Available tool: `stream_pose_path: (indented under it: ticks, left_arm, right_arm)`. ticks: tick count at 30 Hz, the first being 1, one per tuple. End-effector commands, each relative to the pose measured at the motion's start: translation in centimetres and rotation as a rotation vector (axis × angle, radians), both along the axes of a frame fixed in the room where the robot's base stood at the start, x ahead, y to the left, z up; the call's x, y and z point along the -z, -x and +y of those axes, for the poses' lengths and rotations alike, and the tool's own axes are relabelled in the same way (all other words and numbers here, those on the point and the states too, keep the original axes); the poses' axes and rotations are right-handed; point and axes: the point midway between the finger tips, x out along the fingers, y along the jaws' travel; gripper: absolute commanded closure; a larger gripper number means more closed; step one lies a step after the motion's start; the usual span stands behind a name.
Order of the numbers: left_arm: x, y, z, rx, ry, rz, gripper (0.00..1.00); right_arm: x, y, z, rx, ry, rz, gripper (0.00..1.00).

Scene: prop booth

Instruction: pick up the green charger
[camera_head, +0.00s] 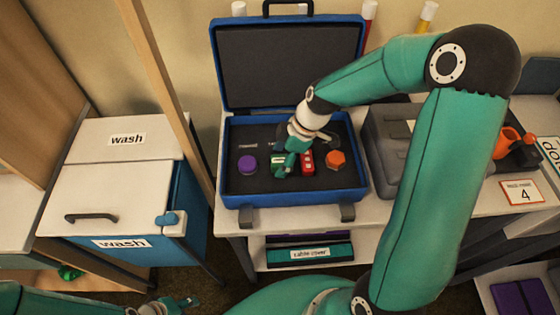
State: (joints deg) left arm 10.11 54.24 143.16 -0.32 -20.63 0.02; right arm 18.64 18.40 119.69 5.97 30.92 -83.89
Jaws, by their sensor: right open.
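The open blue case (236,190) stands on the white table with its lid raised at the back. A small dark green block with white marks, seemingly the green charger (277,160), lies inside on the dark lining, partly hidden by my gripper. My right gripper (286,170) reaches down into the case and is open, over or against the green block; I cannot tell whether they touch. My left gripper (178,304) is low at the bottom edge, away from the case, and its jaws are too small to read.
In the case, a red block (307,161) sits just right of my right gripper, with a purple knob (247,165) at left and an orange knob (336,159) at right. A grey case (385,150) stands close on the right. A wooden post (165,80) rises at left.

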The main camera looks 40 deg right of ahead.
Motion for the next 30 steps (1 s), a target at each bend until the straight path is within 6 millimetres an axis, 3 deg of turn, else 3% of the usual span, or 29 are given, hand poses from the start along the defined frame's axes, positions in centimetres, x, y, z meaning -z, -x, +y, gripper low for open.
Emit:
stream_pose_path:
  ticks: [5,17,30]
  left_arm:
    - [0.02,0.01,0.00,0.000,0.000,0.000,0.60]
    - [0.02,0.01,0.00,0.000,0.000,0.000,0.60]
    - [0.06,0.01,0.00,0.000,0.000,0.000,0.60]
  right_arm:
    - [-0.01,-0.02,-0.01,0.000,0.000,-0.001,0.27]
    - [-0.04,-0.03,-0.01,-0.001,0.001,-0.001,0.92]
    - [-0.92,-0.15,-0.03,-0.001,0.002,-0.005,0.92]
